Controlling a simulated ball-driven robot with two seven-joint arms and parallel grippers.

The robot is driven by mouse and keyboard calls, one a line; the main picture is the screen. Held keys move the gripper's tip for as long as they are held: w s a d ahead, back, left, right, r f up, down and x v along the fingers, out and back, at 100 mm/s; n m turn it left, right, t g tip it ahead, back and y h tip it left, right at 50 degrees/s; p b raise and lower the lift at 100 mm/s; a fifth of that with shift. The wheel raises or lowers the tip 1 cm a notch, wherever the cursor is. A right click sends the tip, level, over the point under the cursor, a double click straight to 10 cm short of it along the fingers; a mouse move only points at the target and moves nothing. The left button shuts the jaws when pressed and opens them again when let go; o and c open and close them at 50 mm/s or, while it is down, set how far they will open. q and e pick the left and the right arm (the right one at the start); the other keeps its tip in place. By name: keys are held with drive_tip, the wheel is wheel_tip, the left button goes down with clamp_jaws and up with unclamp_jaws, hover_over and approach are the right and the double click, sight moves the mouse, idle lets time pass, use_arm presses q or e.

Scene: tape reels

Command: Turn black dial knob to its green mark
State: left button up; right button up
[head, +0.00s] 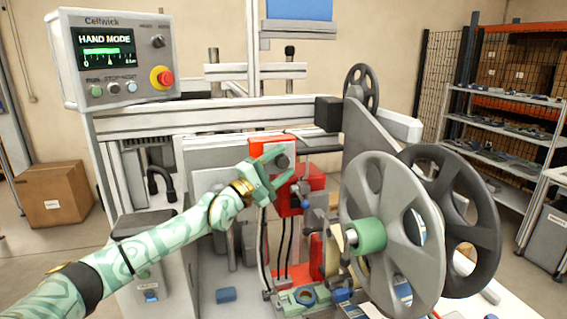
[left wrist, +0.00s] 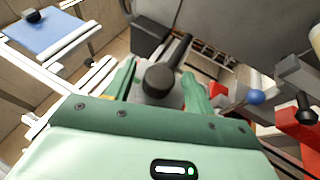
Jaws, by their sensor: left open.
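The black dial knob (head: 284,161) is on the upper part of a red unit (head: 270,142) in the middle of the head view. My left gripper (head: 279,167) is right in front of it, with its pale green fingers pointing at the red unit. In the left wrist view the round knob (left wrist: 160,79) shows between the two spread fingers (left wrist: 160,86). The left gripper is open, and I cannot tell whether a finger touches the knob. I cannot make out the green mark or where the knob points. My right gripper is not in view.
A large grey reel (head: 385,190) with a green hub stands close on the right, a dark reel (head: 462,215) behind it. A control panel (head: 70,60) reading HAND MODE is at upper left. A blue ball-ended lever (left wrist: 255,97) is right of the fingers.

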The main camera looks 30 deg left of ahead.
use_arm(q)
drive_tip(key=shift+w+d+r, duration=0.15)
drive_tip(key=shift+w+r, duration=0.1)
drive_tip(key=shift+w, duration=0.25)
